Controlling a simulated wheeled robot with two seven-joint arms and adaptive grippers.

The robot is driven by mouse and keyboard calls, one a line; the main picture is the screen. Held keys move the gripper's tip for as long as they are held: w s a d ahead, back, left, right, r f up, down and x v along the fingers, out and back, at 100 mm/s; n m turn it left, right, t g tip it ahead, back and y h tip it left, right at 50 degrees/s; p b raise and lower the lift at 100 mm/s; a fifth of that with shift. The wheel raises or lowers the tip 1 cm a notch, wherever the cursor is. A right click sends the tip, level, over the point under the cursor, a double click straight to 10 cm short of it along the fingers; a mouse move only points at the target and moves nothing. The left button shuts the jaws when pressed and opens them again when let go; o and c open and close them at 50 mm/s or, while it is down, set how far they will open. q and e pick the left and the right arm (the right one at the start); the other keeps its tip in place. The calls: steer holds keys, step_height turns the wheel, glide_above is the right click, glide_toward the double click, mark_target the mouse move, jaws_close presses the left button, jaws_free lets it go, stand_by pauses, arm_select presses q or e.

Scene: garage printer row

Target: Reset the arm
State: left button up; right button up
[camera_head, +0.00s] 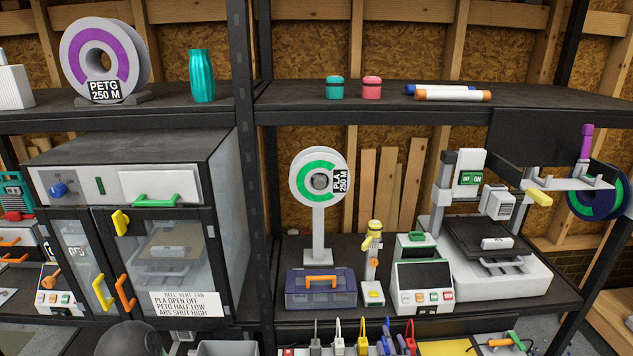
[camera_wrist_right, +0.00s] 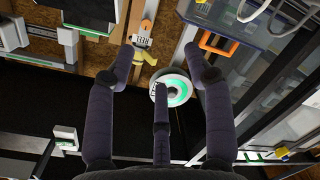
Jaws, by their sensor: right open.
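My right gripper (camera_wrist_right: 160,62) shows in the right wrist view with its dark, jointed fingers spread wide apart. Nothing is held between them. Beyond the fingers, a white spool with a green ring (camera_wrist_right: 180,88) is partly hidden by the middle finger. In the head view I cannot make out the right gripper's fingers. A dark rounded shape (camera_head: 130,340) at the bottom left may be part of my own arm. My left gripper is in neither view.
A PLA spool (camera_head: 302,178) stands on a post behind a blue toolbox (camera_head: 342,291). A grey enclosure (camera_head: 232,190) with glass doors is at left, a white printer (camera_head: 530,278) at right. The upper shelf (camera_head: 270,96) holds a PETG spool (camera_head: 142,62). Black uprights divide the rack.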

steer(key=s+a+f+m+g+y+p, duration=0.1)
steer(key=s+a+f+m+g, duration=0.25)
steer(key=s+f, duration=0.35)
steer(key=s+a+f+m+g+y+p, duration=0.15)
steer(key=s+f+m+g, duration=0.3)
steer(key=f, duration=0.45)
steer(key=s+a+f+m+g, duration=0.2)
steer(key=s+g, duration=0.2)
steer(key=s, duration=0.5)
steer(key=s+a+f+m+g, duration=0.3)
steer(key=s+g, duration=0.1)
steer(key=s, duration=0.5)
steer(key=shift+s+f+y+p, duration=0.25)
steer(key=shift+y+p, duration=0.1)
